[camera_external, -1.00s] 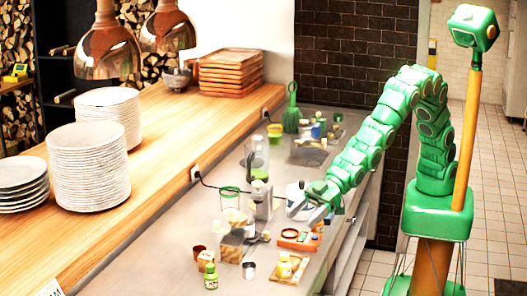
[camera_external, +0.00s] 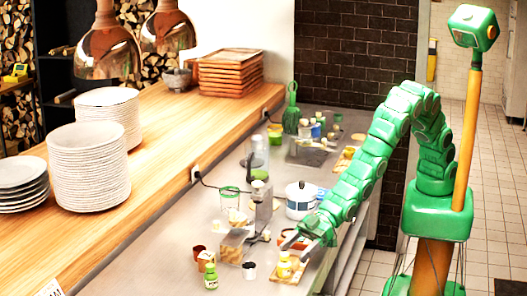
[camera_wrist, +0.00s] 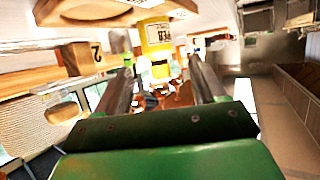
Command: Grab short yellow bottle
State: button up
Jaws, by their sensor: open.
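A short yellow bottle (camera_external: 284,267) stands on a small wooden board (camera_external: 294,278) near the counter's front edge in the external view. My gripper (camera_external: 290,241) is just above and behind it, with the fingers apart and nothing visibly held. In the wrist view, a yellow container with a white label (camera_wrist: 158,36), likely this bottle, appears beyond the open fingers (camera_wrist: 163,68), roughly in line with the gap. Its lower part is hard to make out there. I see no contact between fingers and bottle.
A green bottle (camera_external: 210,279) and a dark-topped cup (camera_external: 249,270) stand to the left. A white pot (camera_external: 300,203) sits behind my gripper. Some bare counter (camera_external: 178,240) lies farther left.

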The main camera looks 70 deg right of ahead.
aim_at(285, 254)
jog(key=shift+x, duration=2.6)
jog(key=shift+r, duration=0.1)
jog(key=c, duration=1.2)
jog(key=shift+o, duration=0.2)
jog(key=shift+r, duration=0.1)
jog(key=shift+r, duration=0.3)
notch_tip(285, 254, up, 2)
jog(key=shift+w+r, duration=0.1)
jog(key=shift+r, duration=0.05)
jog(key=s+d+r, duration=0.6)
jog(key=d+r, duration=0.4)
jog(key=d, duration=0.2)
jog(key=shift+s, duration=0.4)
